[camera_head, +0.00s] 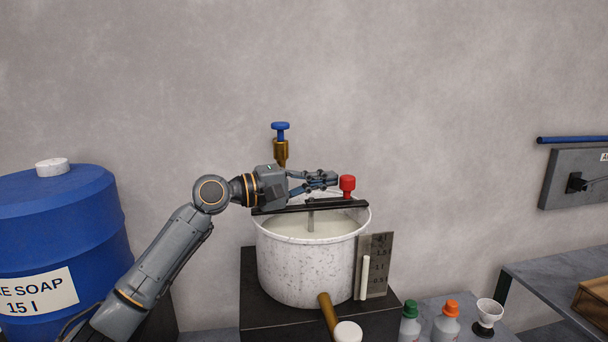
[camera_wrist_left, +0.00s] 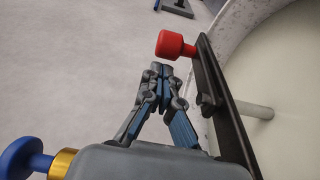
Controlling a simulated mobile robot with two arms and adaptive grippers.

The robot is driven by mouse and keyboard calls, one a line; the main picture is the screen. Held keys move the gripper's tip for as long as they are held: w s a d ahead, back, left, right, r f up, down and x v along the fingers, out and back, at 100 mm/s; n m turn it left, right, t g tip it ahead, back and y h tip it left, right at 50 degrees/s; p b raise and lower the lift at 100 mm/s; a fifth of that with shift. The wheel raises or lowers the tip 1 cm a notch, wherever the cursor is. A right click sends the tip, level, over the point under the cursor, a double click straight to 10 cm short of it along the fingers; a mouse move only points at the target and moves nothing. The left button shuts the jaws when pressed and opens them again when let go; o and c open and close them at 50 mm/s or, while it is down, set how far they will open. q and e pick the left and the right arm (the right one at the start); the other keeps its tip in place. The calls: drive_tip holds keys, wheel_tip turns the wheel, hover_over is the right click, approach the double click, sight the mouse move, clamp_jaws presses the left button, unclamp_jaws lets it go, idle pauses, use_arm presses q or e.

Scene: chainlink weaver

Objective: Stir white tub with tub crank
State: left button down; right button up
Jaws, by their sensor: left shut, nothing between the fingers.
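The white tub (camera_head: 300,270) stands on a black block and holds pale liquid (camera_head: 335,222). A dark bar (camera_head: 310,207) lies across its top, with a shaft (camera_head: 310,221) going down into the liquid. The crank's red knob (camera_head: 347,185) stands up at the right end of the bar. In the left wrist view the red knob (camera_wrist_left: 176,45) is just beyond my fingertips. My left gripper (camera_head: 336,179) is shut and empty, over the bar and just left of the knob; the wrist view shows its fingertips (camera_wrist_left: 160,70) together. My right gripper is not in view.
A blue soap drum (camera_head: 70,220) stands at the left. A blue-handled brass valve (camera_head: 281,140) is on the wall behind. A gauge plate (camera_head: 376,265) is at the tub's right.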

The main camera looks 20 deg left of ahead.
use_arm(q)
drive_tip(key=x, duration=0.2)
drive_tip(key=shift+w+d, duration=0.2)
